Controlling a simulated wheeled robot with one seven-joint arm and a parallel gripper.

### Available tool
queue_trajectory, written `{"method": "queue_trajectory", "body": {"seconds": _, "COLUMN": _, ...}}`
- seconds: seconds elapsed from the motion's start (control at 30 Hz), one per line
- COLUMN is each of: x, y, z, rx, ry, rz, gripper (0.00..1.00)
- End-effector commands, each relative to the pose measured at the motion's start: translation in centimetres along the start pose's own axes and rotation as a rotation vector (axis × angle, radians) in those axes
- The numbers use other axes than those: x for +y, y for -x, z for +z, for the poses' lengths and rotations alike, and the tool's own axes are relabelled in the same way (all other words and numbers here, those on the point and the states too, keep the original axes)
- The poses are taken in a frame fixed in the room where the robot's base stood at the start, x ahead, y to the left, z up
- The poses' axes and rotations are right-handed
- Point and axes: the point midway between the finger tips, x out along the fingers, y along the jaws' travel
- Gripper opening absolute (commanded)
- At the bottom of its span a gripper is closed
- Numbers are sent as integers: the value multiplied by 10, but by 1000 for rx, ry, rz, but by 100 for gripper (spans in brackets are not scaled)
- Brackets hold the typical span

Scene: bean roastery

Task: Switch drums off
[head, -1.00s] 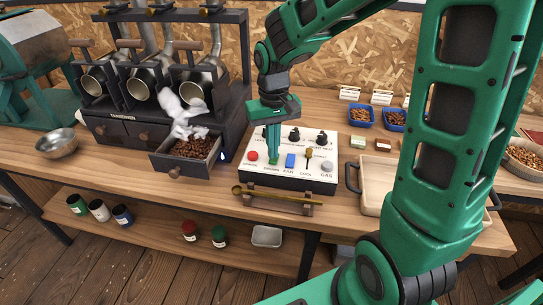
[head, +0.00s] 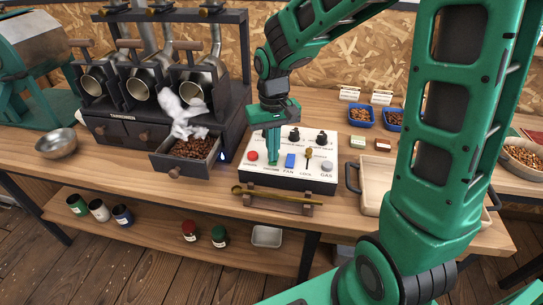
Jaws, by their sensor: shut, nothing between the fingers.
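The white control panel (head: 318,164) sits on the bench right of the roaster. It bears a red button (head: 253,156), a blue FAN switch (head: 290,160), a lever (head: 308,155), a grey GAS knob (head: 327,166) and black knobs along the back. A label reading drums stands below my gripper (head: 273,160). My gripper is shut and points down onto the panel between the red button and the blue switch. It hides the control there, and I cannot tell whether it touches it. The roaster (head: 112,130) has three drum units and an open drawer of beans (head: 195,148), with white smoke above.
A brass scoop (head: 275,195) lies on a rest in front of the panel. A beige tray (head: 373,190) is to the right, with blue bean bins (head: 361,116) behind. A metal bowl (head: 57,144) stands left. Jars (head: 189,231) are on the lower shelf.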

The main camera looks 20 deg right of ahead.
Motion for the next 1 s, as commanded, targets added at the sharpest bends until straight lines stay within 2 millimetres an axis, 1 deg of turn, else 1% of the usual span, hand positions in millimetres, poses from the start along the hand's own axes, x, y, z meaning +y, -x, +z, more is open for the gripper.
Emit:
{"method": "queue_trajectory", "body": {"seconds": 0.17, "x": 0, "y": -2, "z": 0, "rx": -1, "ry": 0, "rz": 0, "gripper": 0}}
{"method": "queue_trajectory", "body": {"seconds": 0.3, "x": 0, "y": 0, "z": 0, "rx": 0, "ry": 0, "rz": 0, "gripper": 0}}
{"method": "queue_trajectory", "body": {"seconds": 1.0, "x": 0, "y": 48, "z": 0, "rx": 1, "ry": 1, "rz": 0, "gripper": 0}}
